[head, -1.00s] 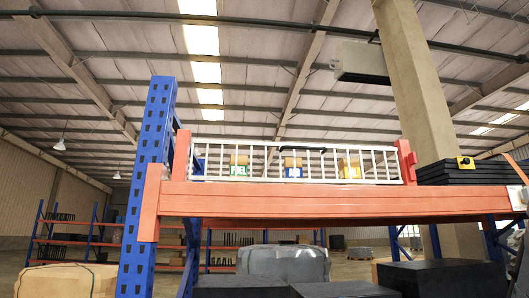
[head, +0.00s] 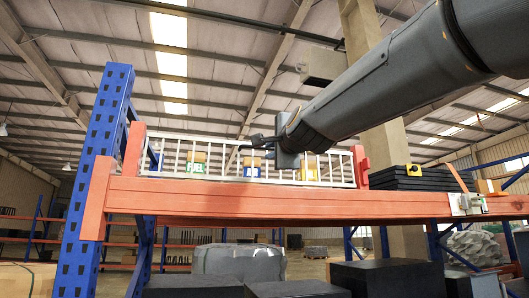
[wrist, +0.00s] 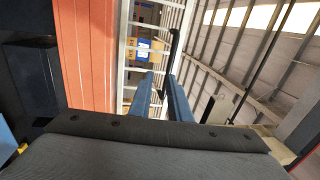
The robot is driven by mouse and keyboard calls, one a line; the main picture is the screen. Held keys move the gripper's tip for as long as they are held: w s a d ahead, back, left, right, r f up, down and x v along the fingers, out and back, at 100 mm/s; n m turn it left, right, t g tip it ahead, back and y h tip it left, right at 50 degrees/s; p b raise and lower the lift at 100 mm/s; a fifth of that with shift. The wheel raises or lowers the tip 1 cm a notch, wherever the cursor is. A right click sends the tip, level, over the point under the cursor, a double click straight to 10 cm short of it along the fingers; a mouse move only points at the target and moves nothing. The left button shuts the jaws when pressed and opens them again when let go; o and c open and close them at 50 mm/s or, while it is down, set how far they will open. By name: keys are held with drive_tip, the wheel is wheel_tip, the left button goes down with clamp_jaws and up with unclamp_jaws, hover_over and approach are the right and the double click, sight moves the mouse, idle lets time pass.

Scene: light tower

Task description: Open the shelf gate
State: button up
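The white barred shelf gate (head: 215,170) stands upright and closed along the front of the orange shelf (head: 260,203). A black handle bar runs along its top; it shows in the wrist view (wrist: 174,48). My gripper (head: 252,143) has come in from the right at the gate's top middle. In the wrist view my gripper (wrist: 162,82) has its two blue-grey fingers apart, with the handle's near end lying between them. I cannot tell whether either finger touches it. In the head view my gripper hides part of the handle and bars.
Behind the gate are boxes with a green FUEL label (head: 196,164), a blue label (head: 252,165) and a yellow label (head: 309,171). A blue upright (head: 97,170) bounds the left end. Black stacked slabs (head: 415,178) lie right of the gate.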

sight(264, 148)
drive_tip(key=shift+r+p+x, duration=0.3)
drive_tip(key=shift+x, duration=1)
drive_tip(key=shift+r+p+x, duration=0.25)
drive_tip(key=shift+r+x, duration=0.05)
drive_tip(key=shift+x, duration=1)
drive_tip(key=shift+r+p+x, duration=0.3)
drive_tip(key=shift+x, duration=1)
drive_tip(key=shift+s, duration=0.2)
drive_tip(key=shift+c, duration=0.4)
clamp_jaws()
